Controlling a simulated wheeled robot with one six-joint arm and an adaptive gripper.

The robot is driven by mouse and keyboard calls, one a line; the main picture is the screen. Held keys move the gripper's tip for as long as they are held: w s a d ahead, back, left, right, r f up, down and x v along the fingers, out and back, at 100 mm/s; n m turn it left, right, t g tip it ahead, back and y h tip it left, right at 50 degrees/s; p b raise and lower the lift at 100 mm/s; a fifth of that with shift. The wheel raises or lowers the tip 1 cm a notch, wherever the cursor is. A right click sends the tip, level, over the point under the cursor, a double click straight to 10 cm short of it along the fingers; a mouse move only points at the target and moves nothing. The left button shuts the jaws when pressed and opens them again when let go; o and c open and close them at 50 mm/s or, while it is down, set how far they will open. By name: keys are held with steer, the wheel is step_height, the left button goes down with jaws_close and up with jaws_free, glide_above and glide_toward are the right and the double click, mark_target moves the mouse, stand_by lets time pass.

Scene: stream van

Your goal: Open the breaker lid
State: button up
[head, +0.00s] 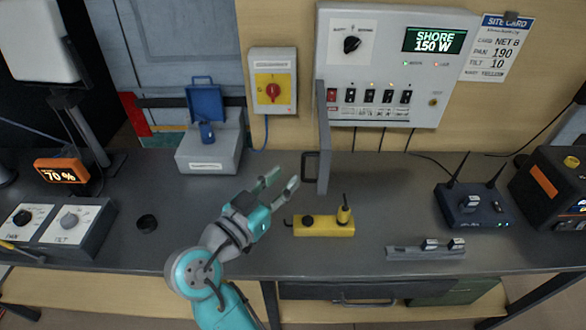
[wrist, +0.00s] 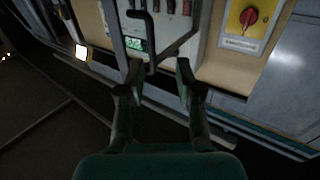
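The breaker lid (head: 323,140) is a grey panel at the left side of the wall box. It stands swung out from the box, nearly edge-on, and the row of breakers (head: 370,96) is uncovered. Its dark bar handle (head: 310,165) is on the lid's left face, near its lower end. My gripper (head: 282,182) is open and empty, just left of and below the handle, with a small gap. In the wrist view the handle (wrist: 151,40) shows ahead of my open fingers (wrist: 159,67), its end lying between the tips in the picture.
The wall box (head: 400,30) carries a screen reading SHORE 150 W. A red rotary switch (head: 272,92) and an open blue-lidded case (head: 208,155) are to the left. A yellow block (head: 325,224) sits on the bench below the lid. Bare bench (head: 385,180) lies right of the lid.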

steer(key=v, duration=0.6)
steer(key=shift+s+a, duration=0.15)
steer(key=shift+s, duration=0.15)
